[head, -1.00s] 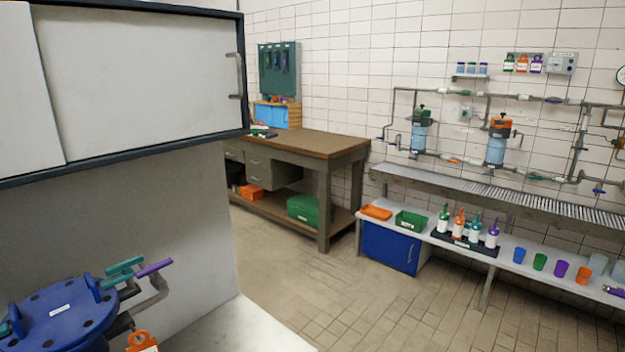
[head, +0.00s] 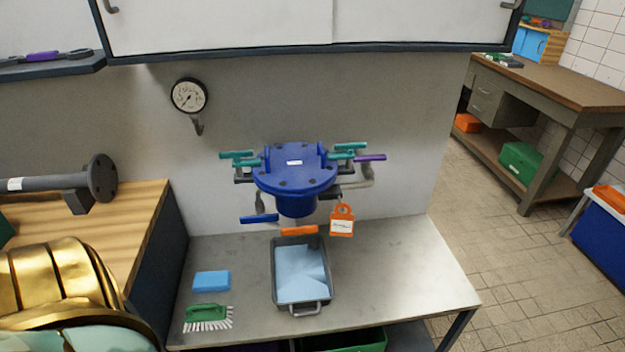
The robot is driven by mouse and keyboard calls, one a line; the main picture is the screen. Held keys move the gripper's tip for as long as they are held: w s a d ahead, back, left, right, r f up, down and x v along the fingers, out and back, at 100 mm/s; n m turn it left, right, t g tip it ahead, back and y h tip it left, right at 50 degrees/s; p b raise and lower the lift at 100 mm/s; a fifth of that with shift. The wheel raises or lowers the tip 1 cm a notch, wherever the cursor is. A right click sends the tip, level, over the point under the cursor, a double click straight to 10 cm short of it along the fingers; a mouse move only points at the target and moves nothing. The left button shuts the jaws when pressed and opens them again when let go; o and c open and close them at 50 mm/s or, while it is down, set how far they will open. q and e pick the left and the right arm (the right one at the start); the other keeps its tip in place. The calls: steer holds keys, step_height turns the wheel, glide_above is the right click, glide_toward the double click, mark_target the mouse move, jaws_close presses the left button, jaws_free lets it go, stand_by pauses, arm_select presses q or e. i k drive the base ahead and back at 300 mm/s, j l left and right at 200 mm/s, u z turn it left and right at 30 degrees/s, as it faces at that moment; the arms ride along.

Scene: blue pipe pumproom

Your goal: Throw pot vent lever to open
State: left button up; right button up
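The pot (head: 296,177) is a round blue vessel with a bolted lid, mounted at the wall above the bench. Teal handles stand at its left (head: 238,159) and right (head: 348,151). A purple lever (head: 369,158) points right on a grey pipe at its right side. A blue lever (head: 258,219) sits at the lower left and an orange lever (head: 299,231) below the front. An orange tag (head: 342,222) hangs at the lower right. I cannot read which lever is the vent. Neither gripper is in view.
A grey tray (head: 273,272) with a light blue inside, a blue sponge (head: 211,281) and a green brush (head: 207,313) are on the bench (head: 400,285). A gauge (head: 189,96) is on the wall. A cabinet (head: 230,22) overhangs above. Open floor lies right.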

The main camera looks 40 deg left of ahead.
mark_target(260, 217)
steer(key=u, duration=1.65)
